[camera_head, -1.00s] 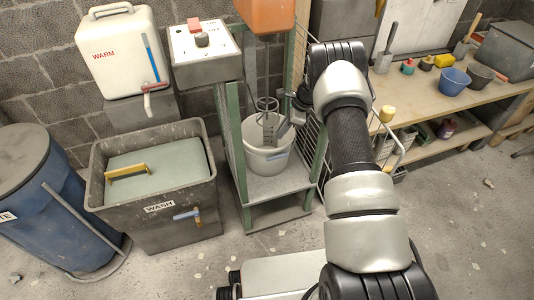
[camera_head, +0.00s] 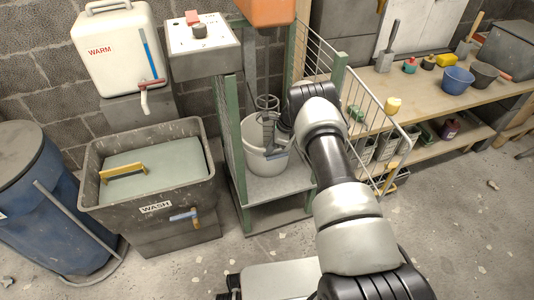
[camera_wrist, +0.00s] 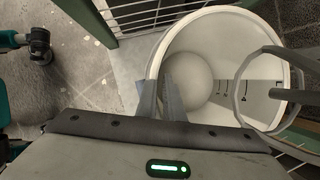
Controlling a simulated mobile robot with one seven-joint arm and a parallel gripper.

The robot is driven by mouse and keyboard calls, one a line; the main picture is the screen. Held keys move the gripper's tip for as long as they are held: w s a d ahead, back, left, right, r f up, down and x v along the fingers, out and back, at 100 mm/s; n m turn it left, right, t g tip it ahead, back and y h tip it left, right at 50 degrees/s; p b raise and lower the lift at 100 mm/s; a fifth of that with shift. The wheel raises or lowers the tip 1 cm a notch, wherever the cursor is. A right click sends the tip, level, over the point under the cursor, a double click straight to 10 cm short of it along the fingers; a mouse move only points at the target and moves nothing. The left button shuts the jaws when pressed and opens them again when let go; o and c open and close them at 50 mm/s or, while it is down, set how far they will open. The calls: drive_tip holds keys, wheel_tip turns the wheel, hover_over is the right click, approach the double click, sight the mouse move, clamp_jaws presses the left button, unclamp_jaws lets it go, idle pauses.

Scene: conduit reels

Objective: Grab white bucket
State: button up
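The white bucket (camera_head: 265,172) stands upright on the low shelf of the green-framed stand. Its open mouth and pale inside (camera_wrist: 200,50) fill the right of the wrist view. My gripper (camera_head: 272,152) is at the bucket's front right rim in the head view. In the wrist view my two fingers (camera_wrist: 162,92) are close together at the near left rim, with a narrow gap between them. Whether they pinch the rim or only stand at it I cannot tell.
The green stand (camera_head: 228,140) and a wire mesh panel (camera_head: 372,118) flank the bucket. The grey wash tub (camera_head: 150,210) is on the left.

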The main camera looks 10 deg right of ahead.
clamp_jaws()
idle(1.4)
drive_tip(key=shift+r, duration=0.2)
